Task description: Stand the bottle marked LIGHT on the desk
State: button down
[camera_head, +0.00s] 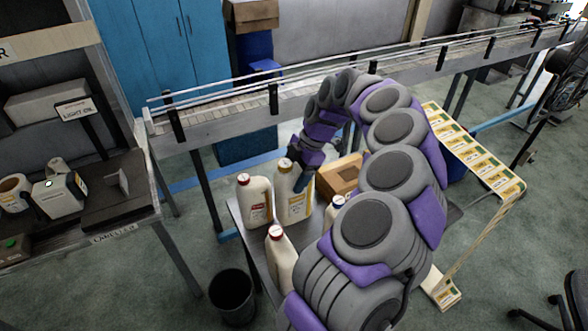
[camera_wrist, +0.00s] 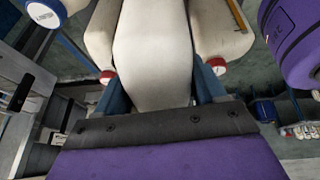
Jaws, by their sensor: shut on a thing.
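My gripper (camera_head: 301,177) is shut on a cream bottle with a yellow cap (camera_head: 294,202), on the small grey table (camera_head: 233,215). In the wrist view its two fingers (camera_wrist: 161,88) close on the sides of the pale bottle (camera_wrist: 153,50); its cap is hidden there. The bottle looks upright; I cannot tell whether it touches the tabletop. The label print is too small to read, so I cannot tell which bottle is marked LIGHT.
A red-capped bottle (camera_head: 255,203) stands close left, another red-capped bottle (camera_head: 281,262) nearer, and a blue-capped bottle (camera_head: 331,216) to the right. A cardboard box (camera_head: 341,176) sits behind. A bench with a LIGHT OIL sign (camera_head: 76,109) is left; a black bin (camera_head: 232,297) stands on the floor.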

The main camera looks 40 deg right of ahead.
jog(key=shift+f+b, duration=2.95)
jog(key=shift+f, duration=3.4)
jog(key=shift+s+a+r, duration=0.15)
jog(key=shift+s+r, duration=0.05)
jog(key=shift+f+b, duration=0.2)
jog(key=shift+b, duration=0.15)
grip_release()
jog(key=shift+r, duration=0.1)
